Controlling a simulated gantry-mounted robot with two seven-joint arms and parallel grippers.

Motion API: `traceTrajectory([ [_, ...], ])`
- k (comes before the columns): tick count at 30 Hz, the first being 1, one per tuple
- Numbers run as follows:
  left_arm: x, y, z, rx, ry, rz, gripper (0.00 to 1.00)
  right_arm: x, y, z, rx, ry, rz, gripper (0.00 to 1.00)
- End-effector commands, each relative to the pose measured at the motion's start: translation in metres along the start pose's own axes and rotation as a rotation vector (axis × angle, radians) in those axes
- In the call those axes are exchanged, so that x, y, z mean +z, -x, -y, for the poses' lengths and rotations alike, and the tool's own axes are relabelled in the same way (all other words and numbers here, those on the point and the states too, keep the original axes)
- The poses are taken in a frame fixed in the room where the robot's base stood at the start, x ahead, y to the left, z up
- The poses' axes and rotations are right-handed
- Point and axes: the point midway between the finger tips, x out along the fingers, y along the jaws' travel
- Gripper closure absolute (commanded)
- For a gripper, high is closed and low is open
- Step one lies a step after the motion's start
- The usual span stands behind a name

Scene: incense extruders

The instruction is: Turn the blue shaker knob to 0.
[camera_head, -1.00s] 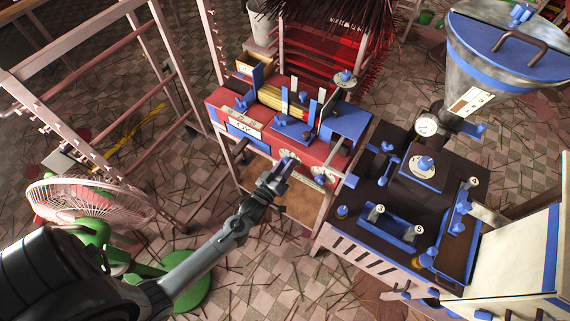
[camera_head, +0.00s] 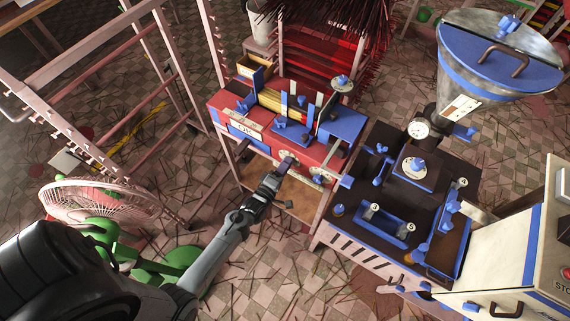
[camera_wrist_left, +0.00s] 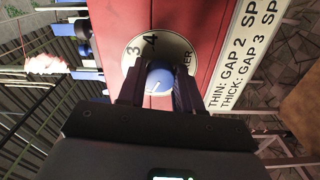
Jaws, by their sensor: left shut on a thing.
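The blue shaker knob (camera_wrist_left: 158,79) sits on a round white dial (camera_wrist_left: 178,48) on the red panel. In the left wrist view it stands between my left gripper's fingers (camera_wrist_left: 158,92), which are shut on it. A pale pointer line shows on the knob's near side. The dial's "3" and "4" and the letters "ER" are readable; the rest is hidden by the fingers and the knob. In the head view my left gripper (camera_head: 286,164) reaches the left dial (camera_head: 292,157) on the red machine's front, and the knob is hidden there. My right gripper is not in view.
A second white dial (camera_head: 318,175) lies just right on the red machine (camera_head: 312,152). A dark-topped machine (camera_head: 350,225) with blue parts stands at the right. A fan (camera_head: 100,200) stands near my left arm. A pink rack (camera_head: 75,125) is at the left.

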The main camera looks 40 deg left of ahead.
Motion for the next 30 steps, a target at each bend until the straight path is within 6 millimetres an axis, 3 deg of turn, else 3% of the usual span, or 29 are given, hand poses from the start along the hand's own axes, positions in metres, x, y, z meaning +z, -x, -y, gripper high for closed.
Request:
traceTrajectory([
  [10,0.0,-0.0006,-0.0017,0.002,0.122,0.0,0.96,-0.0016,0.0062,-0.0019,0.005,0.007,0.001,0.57],
  [25,0.0001,-0.0005,-0.0012,0.002,0.137,0.001,0.96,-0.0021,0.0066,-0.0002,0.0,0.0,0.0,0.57],
  [26,0.0001,-0.0004,-0.0012,0.002,0.137,0.001,0.61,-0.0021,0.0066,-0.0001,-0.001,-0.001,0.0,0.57],
  [30,0.0,-0.0004,-0.0011,0.002,0.136,0.0,0.4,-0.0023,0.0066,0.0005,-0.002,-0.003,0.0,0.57],
])
